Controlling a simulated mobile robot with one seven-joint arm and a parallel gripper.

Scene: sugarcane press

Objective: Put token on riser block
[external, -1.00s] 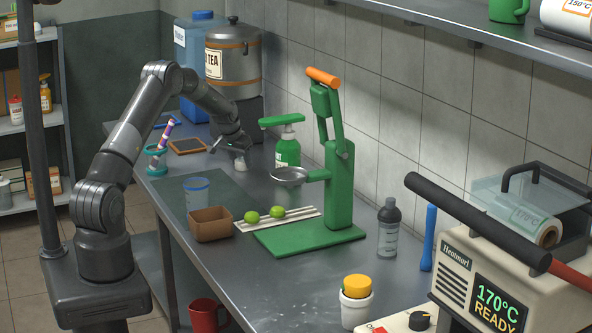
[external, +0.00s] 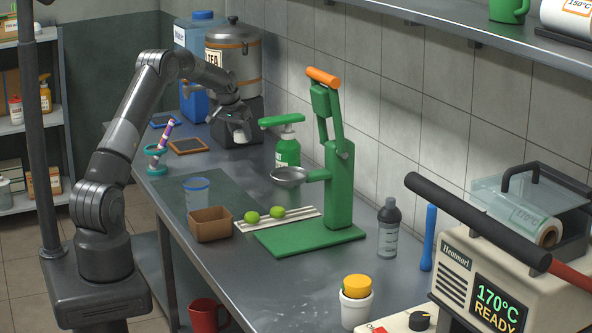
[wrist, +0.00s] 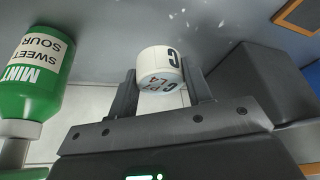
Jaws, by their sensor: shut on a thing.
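The token (wrist: 160,68), a short white cylinder with dark letters and coloured marks on it, is held between the two fingers of my gripper (wrist: 161,88) in the wrist view. In the external view my gripper (external: 240,132) is in front of a dark block (external: 252,112) at the foot of the tea urn, with the white token (external: 239,137) at its fingertips. The dark block also shows at the right of the wrist view (wrist: 262,85), apart from the token. It looks like the riser block. My gripper hides part of it in the external view.
A green mint bottle (external: 287,152) stands right of my gripper, and also shows in the wrist view (wrist: 36,72). The tea urn (external: 243,68) and blue water jug (external: 192,100) stand behind. A wood-framed slate (external: 188,146) lies to the left. The green press (external: 338,185) is nearer the front.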

